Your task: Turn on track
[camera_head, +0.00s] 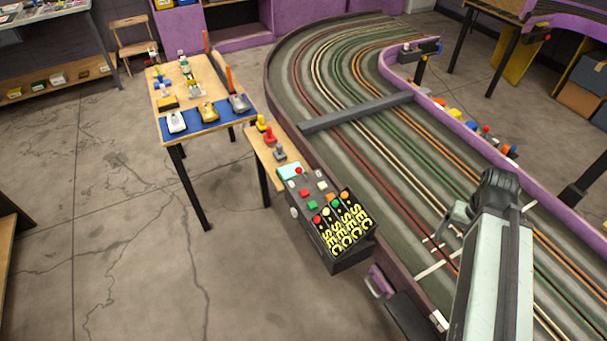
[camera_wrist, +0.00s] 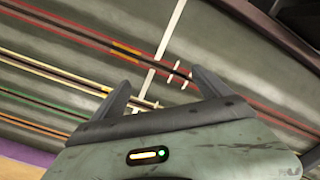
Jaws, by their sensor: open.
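The slot track (camera_head: 345,118) is a large grey table with coloured lanes and a raised rim. A black control box (camera_head: 345,262) stands at its left edge, with several coloured buttons, a red-topped lever (camera_head: 299,171) and yellow "SEC" lettering on its sloped face. I cannot tell which control switches the track. My gripper (camera_head: 446,232) is over the track, to the right of the box and apart from it. In the wrist view my gripper (camera_wrist: 160,78) is open and empty, with lanes and white lines below it. The box is not visible in the wrist view.
A wooden table (camera_head: 205,72) with toy cars stands left of the track. A small shelf (camera_head: 262,160) with red, yellow and grey pieces adjoins the box. A dark grey beam (camera_head: 355,112) crosses the track. Open floor (camera_head: 110,215) lies at left.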

